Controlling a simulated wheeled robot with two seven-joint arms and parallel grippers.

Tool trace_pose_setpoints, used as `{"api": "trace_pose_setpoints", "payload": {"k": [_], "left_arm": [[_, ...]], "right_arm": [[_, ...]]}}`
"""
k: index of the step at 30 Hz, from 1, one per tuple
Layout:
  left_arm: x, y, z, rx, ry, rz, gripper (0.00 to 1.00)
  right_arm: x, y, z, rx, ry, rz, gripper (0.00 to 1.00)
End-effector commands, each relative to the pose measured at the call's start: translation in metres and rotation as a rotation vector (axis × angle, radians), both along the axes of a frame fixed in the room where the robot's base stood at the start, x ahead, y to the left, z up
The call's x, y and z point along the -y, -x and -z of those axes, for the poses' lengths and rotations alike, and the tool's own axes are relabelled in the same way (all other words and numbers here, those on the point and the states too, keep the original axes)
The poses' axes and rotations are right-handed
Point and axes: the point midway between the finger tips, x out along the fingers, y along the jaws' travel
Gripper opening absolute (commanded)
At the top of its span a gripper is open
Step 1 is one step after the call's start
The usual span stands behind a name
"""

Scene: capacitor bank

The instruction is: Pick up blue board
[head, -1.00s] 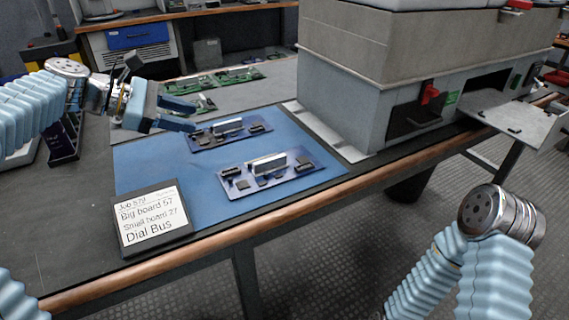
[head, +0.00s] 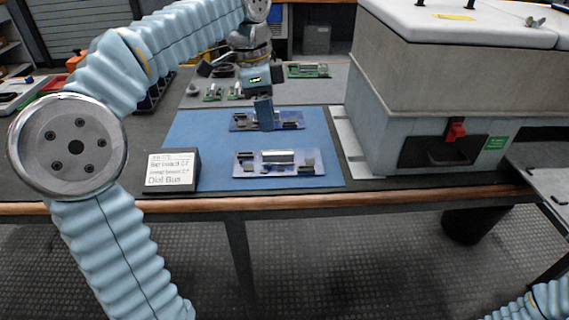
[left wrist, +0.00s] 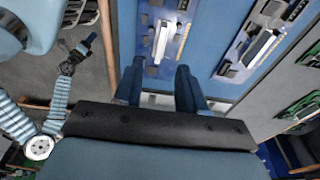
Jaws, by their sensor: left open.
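Two blue boards with dark chips and a pale connector lie flat on the blue mat (head: 210,140). The near blue board (head: 277,165) is unobstructed in the head view. The far blue board (head: 287,123) is partly hidden behind my left gripper (head: 264,115). My left gripper is open and empty, pointing down above the mat. In the left wrist view its two fingers (left wrist: 158,88) stand apart. One blue board (left wrist: 164,40) lies beyond the fingertips, and the other (left wrist: 255,42) lies to the right. A small dark gripper-like end of my right arm (left wrist: 80,50) shows there, too small to judge.
A job sign (head: 172,172) stands at the mat's left front corner. A large grey machine (head: 430,100) with a red latch stands right of the mat. Several green boards (head: 308,71) lie behind. The wooden table edge (head: 300,198) runs along the front.

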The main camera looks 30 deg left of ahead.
Motion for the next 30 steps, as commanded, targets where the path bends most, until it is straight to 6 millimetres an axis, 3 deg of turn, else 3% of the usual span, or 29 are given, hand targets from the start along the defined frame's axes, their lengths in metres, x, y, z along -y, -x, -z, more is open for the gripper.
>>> {"api": "trace_pose_setpoints", "payload": {"k": [1,4,11,19,28,30], "left_arm": [[0.001,0.000,0.014,-0.004,0.000,-0.001,0.40],[0.004,-0.002,0.033,-0.004,0.001,0.000,0.40],[0.008,-0.005,0.053,-0.002,0.003,-0.002,0.40],[0.016,-0.011,0.093,-0.003,0.004,-0.001,0.40],[0.017,-0.012,0.100,0.000,0.003,-0.003,0.40],[0.017,-0.012,0.100,0.000,0.003,-0.003,0.33]], "right_arm": [[0.000,0.000,0.005,-0.001,0.001,0.001,0.37],[0.001,0.000,0.008,0.000,0.001,0.002,0.37],[0.001,0.000,0.011,0.000,0.002,0.003,0.37],[0.001,0.000,0.014,0.000,0.002,0.004,0.37],[0.001,0.000,0.015,0.000,0.002,0.004,0.37],[0.001,0.000,0.015,0.000,0.002,0.004,0.37]]}}
